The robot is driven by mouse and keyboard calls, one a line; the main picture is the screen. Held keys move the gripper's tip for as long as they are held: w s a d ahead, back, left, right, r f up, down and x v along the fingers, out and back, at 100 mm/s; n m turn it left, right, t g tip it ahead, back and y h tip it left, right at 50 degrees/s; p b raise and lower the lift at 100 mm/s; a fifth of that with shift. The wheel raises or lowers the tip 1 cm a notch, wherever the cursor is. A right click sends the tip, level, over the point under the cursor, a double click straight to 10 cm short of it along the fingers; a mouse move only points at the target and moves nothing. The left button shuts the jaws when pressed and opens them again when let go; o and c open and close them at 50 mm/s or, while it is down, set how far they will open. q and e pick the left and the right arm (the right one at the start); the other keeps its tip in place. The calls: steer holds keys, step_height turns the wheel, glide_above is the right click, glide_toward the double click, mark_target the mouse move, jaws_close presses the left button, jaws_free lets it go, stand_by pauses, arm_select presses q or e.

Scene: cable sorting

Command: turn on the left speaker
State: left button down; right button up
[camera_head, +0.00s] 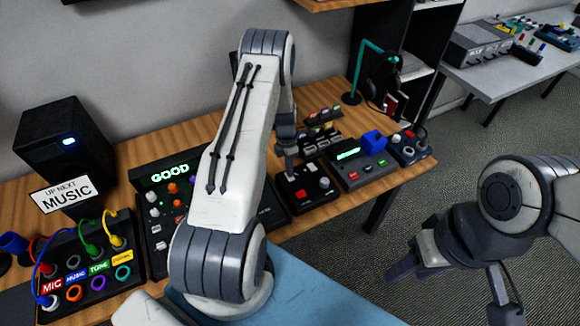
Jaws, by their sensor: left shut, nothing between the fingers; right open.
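My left gripper (290,178) is shut and empty. It points down at a small black box (306,190) with a red button and a white knob, right of the middle. I cannot tell whether its tips touch the box. My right gripper (452,290) is open and empty, off the desk's right side at the lower right.
A sign reading "UP NEXT MUSIC" (65,193) stands before the speaker. A cable panel (130,262) with coloured plugs is at the lower left. A mixer with a green "GOOD" display (170,175) is partly hidden by my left arm. A headphone stand (356,75) stands behind.

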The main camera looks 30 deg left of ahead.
mark_target(292, 179)
arm_select(q)
step_height(292, 179, up, 4)
steer(key=p, duration=0.3)
steer(key=shift+d+f, duration=0.1)
steer(key=shift+d, duration=0.05)
step_height(292, 179, up, 10)
steer(key=d+b, duration=0.1)
steer(key=b, duration=0.1)
steer(key=shift+s+b, duration=0.35)
steer(key=shift+s, duration=0.1)
steer(key=shift+d, duration=0.15)
steer(key=s+d+r+m, duration=0.4)
steer(key=d+r+m, duration=0.3)
steer(key=d+m, duration=0.35)
steer(key=s+d+r+m, duration=0.5)
steer(key=d+r+m, duration=0.3)
steer(key=d, duration=0.4)
steer(key=s+d+r+m, duration=0.1)
steer(key=s+d+m, duration=0.2)
steer(key=s+m, duration=0.6)
steer(key=s+d+r+m, duration=0.2)
steer(key=s+d+m, duration=0.1)
steer(key=s+m, duration=0.5)
steer(key=shift+s+r+m+t, duration=0.2)
steer(key=shift+s+m+t, duration=0.15)
steer(key=shift+m, duration=0.6)
